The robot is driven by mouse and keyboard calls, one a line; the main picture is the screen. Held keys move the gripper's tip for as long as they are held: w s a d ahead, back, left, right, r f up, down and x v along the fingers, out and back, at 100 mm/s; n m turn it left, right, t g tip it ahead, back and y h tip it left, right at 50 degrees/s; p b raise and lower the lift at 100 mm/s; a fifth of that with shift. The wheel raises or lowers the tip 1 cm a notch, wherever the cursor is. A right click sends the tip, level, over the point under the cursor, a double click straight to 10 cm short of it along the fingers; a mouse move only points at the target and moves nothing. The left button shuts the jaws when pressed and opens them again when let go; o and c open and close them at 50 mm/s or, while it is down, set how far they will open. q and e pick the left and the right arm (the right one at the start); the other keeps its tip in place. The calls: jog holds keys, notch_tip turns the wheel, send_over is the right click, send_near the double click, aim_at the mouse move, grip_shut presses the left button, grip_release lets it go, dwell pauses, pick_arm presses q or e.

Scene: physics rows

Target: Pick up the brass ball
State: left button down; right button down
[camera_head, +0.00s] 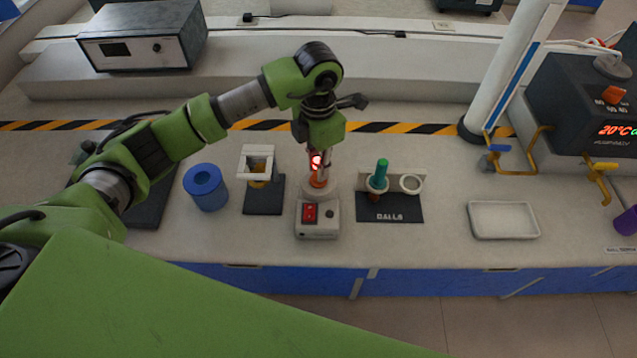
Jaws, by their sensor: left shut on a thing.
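My left gripper (317,160) points down over the small white heater (318,222) with a red switch. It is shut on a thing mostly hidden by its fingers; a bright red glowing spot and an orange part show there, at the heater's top. I cannot tell for sure if this is the brass ball. The black stand marked BALLS (392,213) has two white rings. The left ring holds a green-handled piece (381,172) with a brownish part below; the right ring (411,184) is empty. My right gripper is not in view.
Left of the heater stand a white square frame (257,151) with brass-coloured parts on a black base and a blue cylinder (205,187) with a hole. A white tray (503,220) lies right.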

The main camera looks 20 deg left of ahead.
pick_arm(q)
jog(key=shift+r, duration=0.1)
jog(key=shift+r, duration=0.3)
notch_tip(320, 180, up, 10)
jog(key=shift+f+b, duration=0.15)
jog(key=shift+b, duration=1.1)
jog(key=shift+r+p, duration=0.4)
jog(key=shift+r, duration=0.4)
